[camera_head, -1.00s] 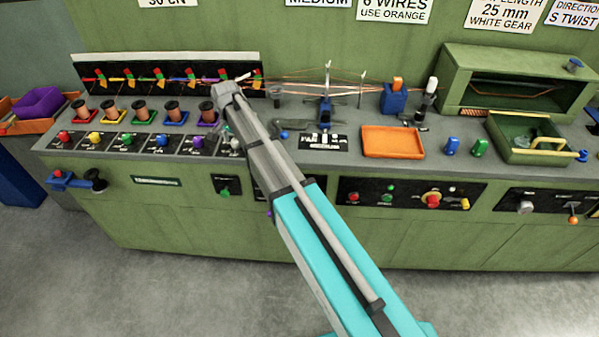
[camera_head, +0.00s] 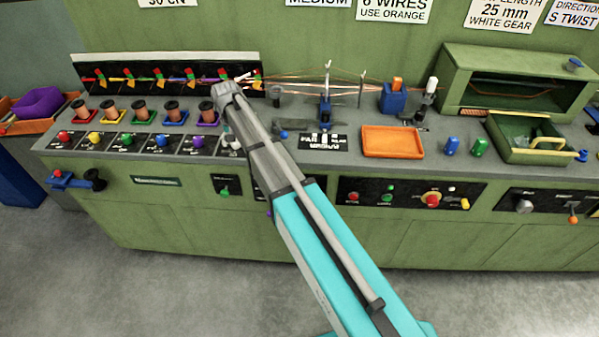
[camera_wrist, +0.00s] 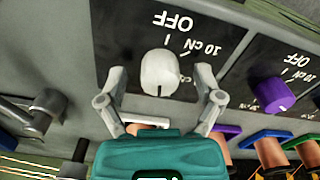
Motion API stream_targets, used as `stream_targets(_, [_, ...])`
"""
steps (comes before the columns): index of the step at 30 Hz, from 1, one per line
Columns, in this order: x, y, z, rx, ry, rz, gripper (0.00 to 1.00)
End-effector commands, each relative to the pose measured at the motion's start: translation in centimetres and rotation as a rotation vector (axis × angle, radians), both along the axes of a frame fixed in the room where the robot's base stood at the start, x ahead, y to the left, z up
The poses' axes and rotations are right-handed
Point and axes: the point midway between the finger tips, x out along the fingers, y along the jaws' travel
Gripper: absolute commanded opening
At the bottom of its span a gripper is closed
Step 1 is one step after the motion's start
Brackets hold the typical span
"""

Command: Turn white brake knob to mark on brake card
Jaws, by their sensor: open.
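The white brake knob (camera_wrist: 158,74) sits on a black dial plate (camera_wrist: 115,25) in the wrist view. The plate's print is upside down there, with OFF, a tick and 10 cN legible and another cN label partly hidden. A dark line on the knob's face points toward the picture bottom. My gripper (camera_wrist: 160,72) is open, one finger on each side of the knob, with gaps visible. In the head view my arm mostly hides the knob and gripper. A wall card (camera_head: 168,3) reading 30 cN is cut off by the top edge.
A purple knob (camera_wrist: 274,95) on its own plate is to the right in the wrist view. Spools (camera_head: 172,110) stand behind the row of knobs in the head view. A grey fitting (camera_wrist: 45,108) is at the wrist view's left. An orange tray (camera_head: 392,142) lies farther right.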

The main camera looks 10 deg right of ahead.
Motion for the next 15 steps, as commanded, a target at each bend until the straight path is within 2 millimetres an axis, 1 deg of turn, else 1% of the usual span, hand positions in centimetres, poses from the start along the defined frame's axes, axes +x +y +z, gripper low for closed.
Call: stream_targets(15, [0.02, -0.08, 0.00, 0.000, 0.000, 0.349, 0.85])
